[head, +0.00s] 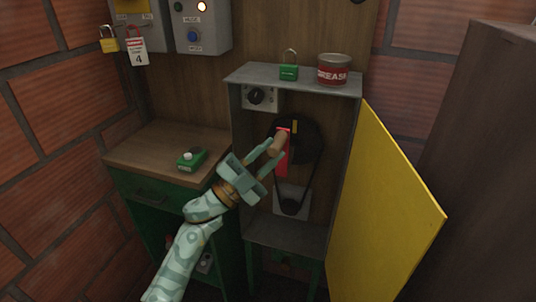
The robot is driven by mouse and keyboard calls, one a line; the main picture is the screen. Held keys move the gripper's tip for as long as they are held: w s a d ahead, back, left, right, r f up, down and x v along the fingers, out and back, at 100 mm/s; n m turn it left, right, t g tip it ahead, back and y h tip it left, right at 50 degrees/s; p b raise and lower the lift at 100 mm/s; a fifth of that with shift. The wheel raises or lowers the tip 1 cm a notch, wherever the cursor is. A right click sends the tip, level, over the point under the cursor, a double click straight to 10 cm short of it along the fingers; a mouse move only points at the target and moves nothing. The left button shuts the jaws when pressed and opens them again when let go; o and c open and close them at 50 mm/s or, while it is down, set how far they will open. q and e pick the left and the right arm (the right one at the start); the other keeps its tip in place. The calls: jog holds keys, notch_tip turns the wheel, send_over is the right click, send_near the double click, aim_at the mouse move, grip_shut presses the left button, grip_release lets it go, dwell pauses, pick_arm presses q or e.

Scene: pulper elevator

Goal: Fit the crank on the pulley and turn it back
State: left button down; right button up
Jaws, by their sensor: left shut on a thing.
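A black pulley (310,137) with a belt is mounted inside the open grey cabinet. A red crank (284,158) with a wooden handle (277,143) is in front of the pulley's left part. My left gripper (270,152) reaches in from the left and is shut on the crank's wooden handle. The crank's upper end overlaps the pulley's left side; I cannot tell whether it is seated on the hub. A small yellow mark (295,126) shows on the pulley. The belt runs down to a small lower pulley (291,206). My right gripper is not in view.
The yellow cabinet door (385,215) stands open at the right. A grease tin (333,69) and a green padlock (289,72) are on the cabinet top. A black knob (256,96) is inside. A green box (191,159) lies on the wooden bench (150,148) at left.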

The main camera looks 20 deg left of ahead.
pick_arm(q)
jog(key=shift+w, duration=0.15)
jog(key=shift+w, duration=0.45)
jog(key=shift+w+b, duration=0.2)
jog(key=shift+b, duration=0.15)
dwell(0.4)
jog(key=shift+w, duration=0.4)
jog(key=shift+t, duration=0.3)
jog(key=shift+a+f+n+t+b, duration=0.2)
jog(key=shift+n+t+b, duration=0.1)
jog(key=shift+n+b, duration=0.25)
jog(key=shift+a+n+t+y, duration=0.5)
jog(key=shift+n+t, duration=0.1)
jog(key=shift+n, duration=0.25)
